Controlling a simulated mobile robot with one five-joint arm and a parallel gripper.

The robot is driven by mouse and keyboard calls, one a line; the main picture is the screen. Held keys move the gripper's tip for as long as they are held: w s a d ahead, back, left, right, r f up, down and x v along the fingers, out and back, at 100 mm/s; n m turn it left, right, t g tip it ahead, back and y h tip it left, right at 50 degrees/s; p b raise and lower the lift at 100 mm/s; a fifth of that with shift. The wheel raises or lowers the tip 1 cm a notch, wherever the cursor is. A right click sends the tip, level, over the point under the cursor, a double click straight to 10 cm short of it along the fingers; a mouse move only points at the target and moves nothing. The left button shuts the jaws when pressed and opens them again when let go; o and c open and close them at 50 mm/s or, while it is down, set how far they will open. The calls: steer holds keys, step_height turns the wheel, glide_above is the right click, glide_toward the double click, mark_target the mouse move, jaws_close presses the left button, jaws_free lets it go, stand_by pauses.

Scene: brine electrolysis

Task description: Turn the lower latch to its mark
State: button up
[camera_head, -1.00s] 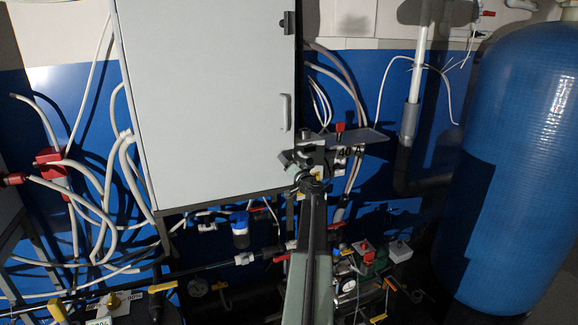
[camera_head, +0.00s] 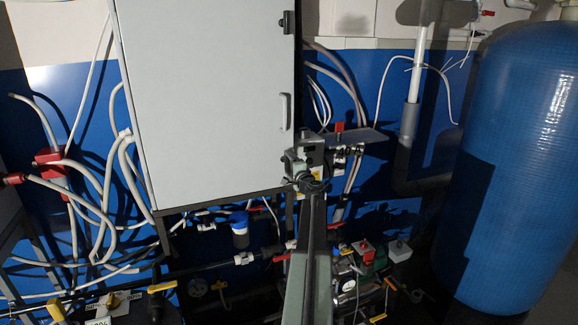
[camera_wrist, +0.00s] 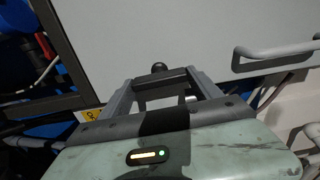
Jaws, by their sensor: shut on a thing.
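The light grey cabinet door (camera_head: 205,100) fills the upper middle of the head view, with a pale handle (camera_head: 285,112) near its right edge. A small dark upper latch (camera_head: 288,22) sits high on that edge. My gripper (camera_head: 308,145) is at the cabinet's lower right corner. In the wrist view my gripper (camera_wrist: 160,84) reaches toward the door, and a black knob (camera_wrist: 160,67) shows at its fingertips. It appears to be the lower latch, and the fingers are shut on it. The rest of the latch and its mark are hidden.
A shelf with a red part (camera_head: 339,127) and a "40 A" label is close to the right of my gripper. A large blue tank (camera_head: 520,160) stands at far right. Pale hoses (camera_head: 125,170) hang left of the cabinet. Pipes and valves crowd the space below.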

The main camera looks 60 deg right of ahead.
stand_by(0.6)
steer(key=o, duration=1.4)
steer(key=v, duration=0.7)
steer(key=shift+s+a, duration=0.25)
